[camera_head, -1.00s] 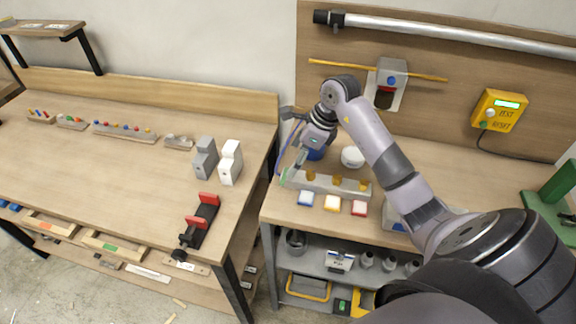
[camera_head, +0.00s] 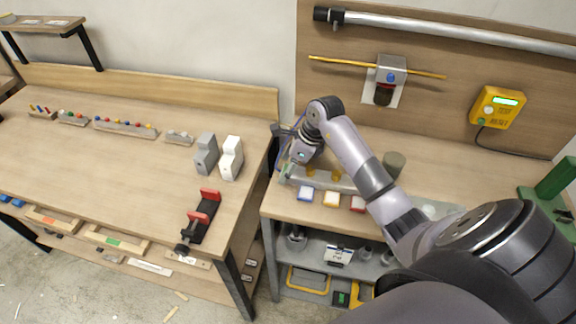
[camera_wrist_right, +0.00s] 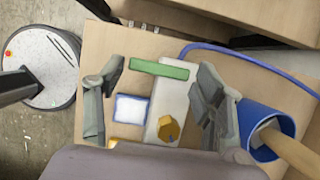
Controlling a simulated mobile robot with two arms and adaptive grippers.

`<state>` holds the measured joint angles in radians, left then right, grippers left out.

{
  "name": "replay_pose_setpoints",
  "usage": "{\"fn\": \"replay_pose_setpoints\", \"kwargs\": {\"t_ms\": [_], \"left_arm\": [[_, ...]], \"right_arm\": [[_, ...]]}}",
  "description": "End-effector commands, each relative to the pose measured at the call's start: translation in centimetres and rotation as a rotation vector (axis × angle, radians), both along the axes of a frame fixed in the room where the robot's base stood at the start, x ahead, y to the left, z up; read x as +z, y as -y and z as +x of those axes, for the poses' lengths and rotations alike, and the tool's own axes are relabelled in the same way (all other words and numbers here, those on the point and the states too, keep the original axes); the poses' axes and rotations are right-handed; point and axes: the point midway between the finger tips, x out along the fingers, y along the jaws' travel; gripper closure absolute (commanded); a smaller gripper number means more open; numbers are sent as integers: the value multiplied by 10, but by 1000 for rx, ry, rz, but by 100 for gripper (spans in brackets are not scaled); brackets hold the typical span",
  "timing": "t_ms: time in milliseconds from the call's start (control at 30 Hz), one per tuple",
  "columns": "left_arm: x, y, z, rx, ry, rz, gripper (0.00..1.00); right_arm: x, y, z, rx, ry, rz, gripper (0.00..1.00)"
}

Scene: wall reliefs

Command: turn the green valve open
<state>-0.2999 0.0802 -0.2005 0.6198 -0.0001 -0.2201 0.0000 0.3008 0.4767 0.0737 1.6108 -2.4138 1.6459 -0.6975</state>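The green valve handle (camera_wrist_right: 158,69) is a short flat bar at the far end of a pale grey block (camera_wrist_right: 172,100) on the right-hand bench. In the wrist view it lies crosswise between the spread fingers of my right gripper (camera_wrist_right: 157,76), with gaps on both sides. In the head view the right gripper (camera_head: 287,165) hangs over the block's left end, and the green handle (camera_head: 284,178) shows only as a small sliver there. An orange-yellow knob (camera_wrist_right: 168,128) sits on the same block, closer to the wrist. My left gripper is not in view.
A blue cup (camera_wrist_right: 262,142) with a wooden handle in it stands close to the right finger. A blue cable (camera_wrist_right: 250,62) curves nearby. A gap separates the left bench (camera_head: 90,165).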

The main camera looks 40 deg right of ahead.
Motion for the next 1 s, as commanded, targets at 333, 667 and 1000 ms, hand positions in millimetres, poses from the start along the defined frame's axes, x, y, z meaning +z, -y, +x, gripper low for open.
{"fn": "replay_pose_setpoints", "kwargs": {"t_ms": [333,667,1000], "left_arm": [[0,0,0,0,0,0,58],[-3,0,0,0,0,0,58],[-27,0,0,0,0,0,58]], "right_arm": [[0,0,0,0,0,0,63],[0,0,0,-10,2,0,72],[-3,-2,2,-154,3,-8,72]]}}
